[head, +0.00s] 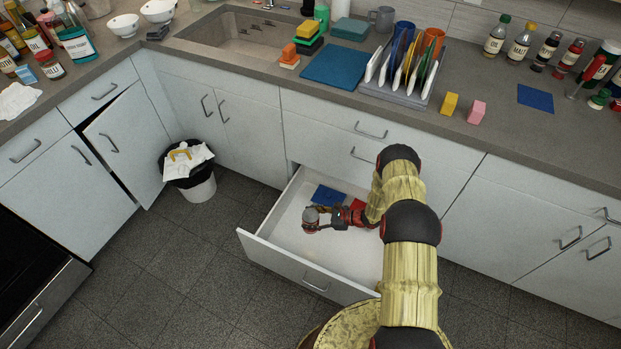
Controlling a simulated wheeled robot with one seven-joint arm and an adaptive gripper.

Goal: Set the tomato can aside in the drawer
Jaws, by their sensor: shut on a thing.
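The tomato can (310,215) is a small can with a grey top and a reddish side, seen over the left part of the open drawer. My gripper (318,215) is shut on it, reaching in from the right. The drawer (287,262) is white and pulled well out below the counter. I cannot tell whether the can touches the drawer floor or hangs above it. My arm hides the right part of the drawer.
A dark blue flat item (328,195) and a red item (358,204) lie at the back of the drawer. A bin (199,190) stands left of the drawer. A cabinet door (122,147) at the left is ajar. The counter (410,110) above holds a dish rack and bottles.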

